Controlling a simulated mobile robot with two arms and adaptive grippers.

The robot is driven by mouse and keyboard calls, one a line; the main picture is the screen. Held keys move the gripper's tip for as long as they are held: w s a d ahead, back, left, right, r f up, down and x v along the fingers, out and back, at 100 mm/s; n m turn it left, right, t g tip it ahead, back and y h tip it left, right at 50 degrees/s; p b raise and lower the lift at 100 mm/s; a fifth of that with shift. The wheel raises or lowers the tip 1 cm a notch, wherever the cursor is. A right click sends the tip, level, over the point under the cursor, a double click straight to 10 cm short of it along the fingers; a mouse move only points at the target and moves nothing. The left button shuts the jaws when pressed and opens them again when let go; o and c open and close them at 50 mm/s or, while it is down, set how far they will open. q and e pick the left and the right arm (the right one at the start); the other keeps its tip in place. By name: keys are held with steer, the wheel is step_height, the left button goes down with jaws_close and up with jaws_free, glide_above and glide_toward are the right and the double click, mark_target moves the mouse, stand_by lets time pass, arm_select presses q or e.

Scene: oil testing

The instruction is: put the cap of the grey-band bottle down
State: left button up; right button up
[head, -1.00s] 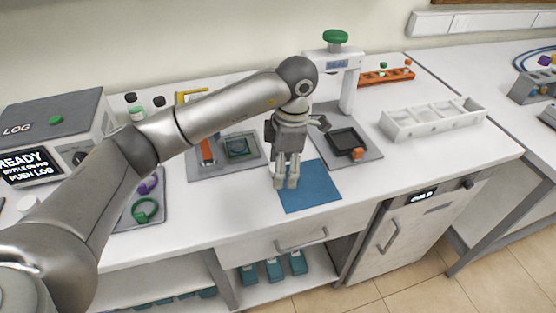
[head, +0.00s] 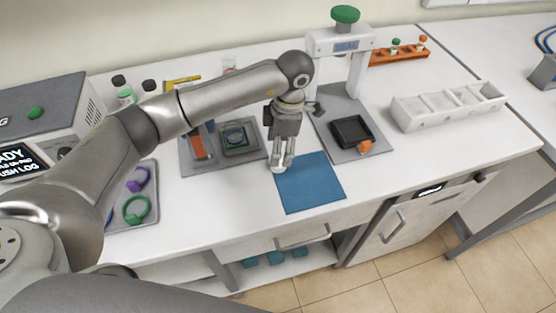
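My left gripper (head: 282,158) points down at the left edge of the blue mat (head: 312,188). Its two fingers look close together. A small pale round thing (head: 278,169) shows at the fingertips, perhaps the cap; I cannot tell whether it is held or rests on the table. Dark-capped bottles stand at the back left: one with a green band (head: 125,97) and one partly behind my arm (head: 149,86), whose band I cannot make out. I cannot pick out the grey-band bottle for certain. My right gripper is not in view.
A grey tray (head: 255,163) lies left of the gripper. A stand with a green knob (head: 345,14) and a black dish (head: 351,131) are to the right, near a white compartment rack (head: 448,106). A tray with coloured rings (head: 147,219) is at left. The blue mat looks bare.

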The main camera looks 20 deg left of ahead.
arm_select(q)
steer(key=f+p, duration=0.2)
steer(key=f, duration=0.2)
steer(key=shift+s+f, duration=0.1)
steer(key=shift+s, duration=0.1)
steer(key=shift+f, duration=0.3)
steer(key=shift+a+f, duration=0.1)
steer(key=shift+f, duration=0.1)
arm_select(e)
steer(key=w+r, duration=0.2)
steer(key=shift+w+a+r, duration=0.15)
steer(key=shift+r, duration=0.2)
arm_select(q)
steer(key=c, duration=0.8)
steer(key=shift+c, duration=0.2)
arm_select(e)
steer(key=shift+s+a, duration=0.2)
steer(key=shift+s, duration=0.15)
arm_select(q)
steer(key=shift+r, duration=0.1)
